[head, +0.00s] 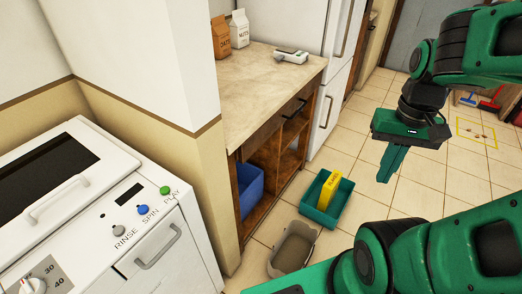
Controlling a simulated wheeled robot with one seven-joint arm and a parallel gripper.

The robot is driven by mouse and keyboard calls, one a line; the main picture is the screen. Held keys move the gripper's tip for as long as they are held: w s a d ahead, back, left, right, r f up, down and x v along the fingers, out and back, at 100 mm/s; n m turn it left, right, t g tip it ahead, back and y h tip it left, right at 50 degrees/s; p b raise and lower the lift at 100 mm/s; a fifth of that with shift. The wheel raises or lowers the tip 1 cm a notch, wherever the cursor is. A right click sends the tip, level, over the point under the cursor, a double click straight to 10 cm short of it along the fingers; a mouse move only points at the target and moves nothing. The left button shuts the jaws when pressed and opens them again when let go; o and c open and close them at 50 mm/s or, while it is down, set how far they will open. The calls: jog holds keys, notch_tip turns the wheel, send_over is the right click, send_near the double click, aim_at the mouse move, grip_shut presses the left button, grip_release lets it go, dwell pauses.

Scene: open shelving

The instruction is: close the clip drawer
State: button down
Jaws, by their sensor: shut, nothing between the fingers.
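The wooden cabinet under the pale counter (262,82) has a drawer (294,108) with a dark handle just below the countertop. I cannot read a label on it, so I cannot tell for sure that it is the clip drawer, and the steep angle hides how far it stands out. My gripper (388,164) is at the right, pointing down with its green fingers shut and empty. It appears in open space to the right of the cabinet, apart from the drawer.
A teal bin (340,205) with a yellow item and a grey-brown bin (286,262) stand on the floor before the cabinet. A blue bin (249,188) sits on its lower shelf. A white appliance (95,215) fills the left.

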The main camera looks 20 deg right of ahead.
jog(key=w+f+y, duration=0.1)
jog(key=w+f, duration=0.3)
jog(key=f, duration=0.2)
jog(key=m+t+y, duration=1)
jog(key=m+t, duration=0.5)
jog(key=m, duration=0.7)
send_near(254, 146)
jog(key=x, duration=0.6)
jog(key=shift+w+a, duration=0.15)
jog(key=shift+w, duration=0.05)
